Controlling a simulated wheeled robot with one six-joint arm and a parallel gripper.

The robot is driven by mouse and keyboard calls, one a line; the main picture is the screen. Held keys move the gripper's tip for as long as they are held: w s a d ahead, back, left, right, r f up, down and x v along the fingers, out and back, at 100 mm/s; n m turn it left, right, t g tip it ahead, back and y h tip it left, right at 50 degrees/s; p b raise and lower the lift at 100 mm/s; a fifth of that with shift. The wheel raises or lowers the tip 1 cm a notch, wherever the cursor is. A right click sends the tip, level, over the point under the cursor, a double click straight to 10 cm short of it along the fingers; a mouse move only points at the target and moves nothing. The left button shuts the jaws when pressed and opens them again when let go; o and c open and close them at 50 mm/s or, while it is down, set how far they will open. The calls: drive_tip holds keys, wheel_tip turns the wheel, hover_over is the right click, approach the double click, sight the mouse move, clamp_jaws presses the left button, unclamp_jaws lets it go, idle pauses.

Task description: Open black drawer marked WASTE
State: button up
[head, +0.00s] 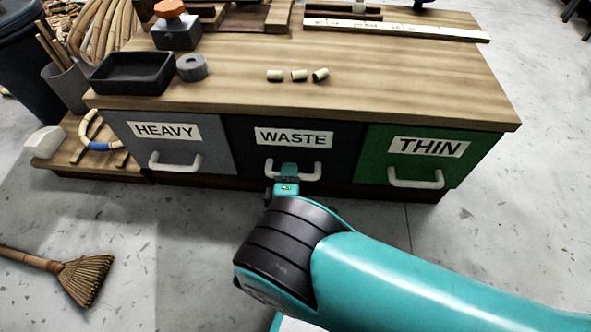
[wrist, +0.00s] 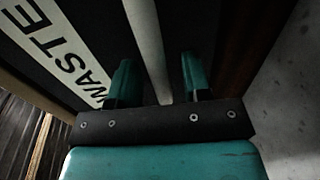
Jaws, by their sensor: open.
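The black drawer marked WASTE (head: 256,158) is the middle one of three in the bench front and sits flush with its neighbours. Its pale bar handle (head: 315,172) is below the label, partly hidden behind my gripper (head: 288,176). In the wrist view my gripper (wrist: 154,80) is open, with one teal finger on each side of the handle bar (wrist: 147,45). The bar runs between the fingers and is not clamped. The WASTE label (wrist: 58,48) shows at left in the wrist view. Whether a finger touches the bar I cannot tell.
The grey HEAVY drawer (head: 190,143) is at left and the green THIN drawer (head: 425,155) at right, both shut. The wooden benchtop (head: 400,75) bears a black tray (head: 132,72) and short rattan pieces (head: 298,76). A broom (head: 82,278) lies on the floor at left.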

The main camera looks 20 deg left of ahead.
drive_tip(key=shift+w+a+f, duration=0.1)
drive_tip(key=shift+w, duration=0.3)
drive_tip(key=shift+w, duration=0.1)
drive_tip(key=shift+c, duration=0.3)
drive_tip(key=shift+d, duration=0.2)
drive_tip(key=c, duration=0.7)
clamp_jaws()
